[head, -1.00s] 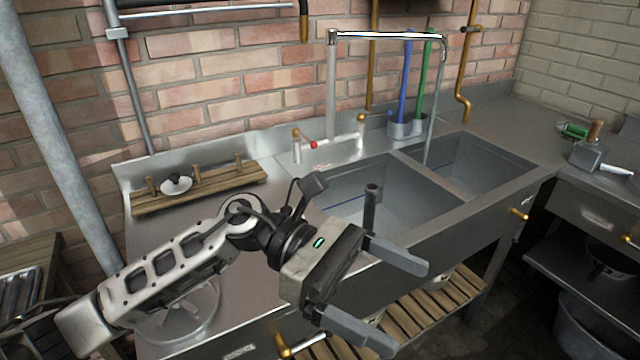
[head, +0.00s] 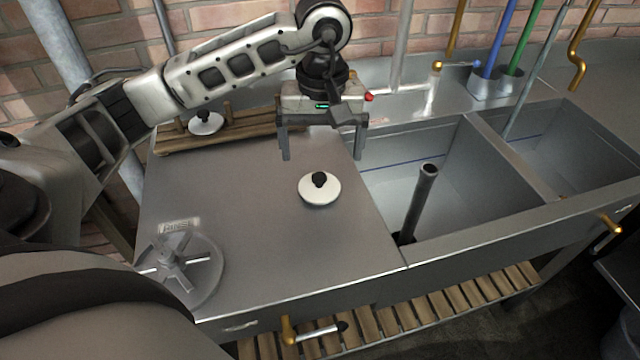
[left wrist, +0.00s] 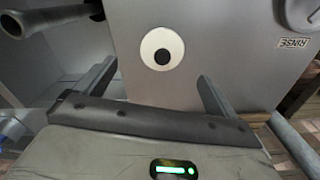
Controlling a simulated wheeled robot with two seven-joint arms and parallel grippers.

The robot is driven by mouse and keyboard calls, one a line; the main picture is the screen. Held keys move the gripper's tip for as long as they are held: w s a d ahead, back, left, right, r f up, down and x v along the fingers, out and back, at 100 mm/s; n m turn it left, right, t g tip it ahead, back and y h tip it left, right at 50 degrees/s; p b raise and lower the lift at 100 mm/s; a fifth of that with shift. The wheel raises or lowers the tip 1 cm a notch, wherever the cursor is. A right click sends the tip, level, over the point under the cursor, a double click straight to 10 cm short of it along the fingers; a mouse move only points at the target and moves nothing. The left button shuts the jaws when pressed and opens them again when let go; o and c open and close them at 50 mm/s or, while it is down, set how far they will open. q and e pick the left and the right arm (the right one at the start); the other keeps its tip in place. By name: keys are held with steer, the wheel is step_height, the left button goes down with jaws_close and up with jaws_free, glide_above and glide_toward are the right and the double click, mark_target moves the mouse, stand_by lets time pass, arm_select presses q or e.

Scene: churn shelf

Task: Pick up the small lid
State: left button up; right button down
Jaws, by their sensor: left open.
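A round white lid with a black knob (head: 312,194) lies flat on the steel counter, left of the sink. It also shows in the left wrist view (left wrist: 148,48), just beyond the fingertips. A second white lid with a black knob (head: 205,125) sits on the wooden pegged rack (head: 240,133) at the back and looks smaller. My left gripper (head: 322,157) points down, open and empty, above and slightly behind the counter lid, not touching it. In the left wrist view its fingers (left wrist: 156,75) are spread apart, with the lid lying between their lines. My right gripper is not in view.
A clear spoked disc (head: 205,262) lies at the counter's front left beside a RINSE label (head: 180,225). A dark upright pipe (head: 420,200) stands in the near sink basin (head: 380,170). A tap (head: 437,85) is behind. The counter around the lid is clear.

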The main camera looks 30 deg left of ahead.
mark_target(319, 176)
arm_select(q)
step_height(319, 176, down, 2)
steer(key=shift+f, duration=0.25)
steer(key=f, duration=0.2)
steer(key=f+p, duration=0.1)
steer(key=f, duration=0.2)
steer(key=shift+s+a+f, duration=0.1)
steer(key=shift+a, duration=0.1)
steer(key=c, duration=1.1)
